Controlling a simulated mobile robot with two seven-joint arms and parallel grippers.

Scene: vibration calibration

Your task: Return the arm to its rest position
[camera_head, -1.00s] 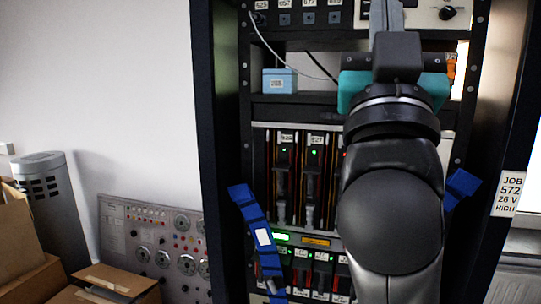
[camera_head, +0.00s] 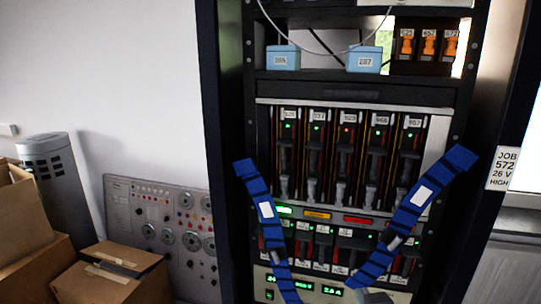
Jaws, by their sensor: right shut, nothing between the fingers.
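My right gripper (camera_head: 374,297) shows only as a small dark piece at the bottom edge, in front of the rack's lower part. Its fingers are mostly out of frame, and it holds nothing visible. My left gripper is not in view. The tall black equipment rack (camera_head: 233,150) stands in front of me, with its modules uncovered. Several upright modules (camera_head: 346,155) with small lit lamps fill its middle bay.
Light blue boxes (camera_head: 283,57) (camera_head: 364,59) and orange switches (camera_head: 429,43) sit above. Cardboard boxes (camera_head: 110,273), a grey cylinder (camera_head: 57,180) and a dial panel (camera_head: 160,225) stand left.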

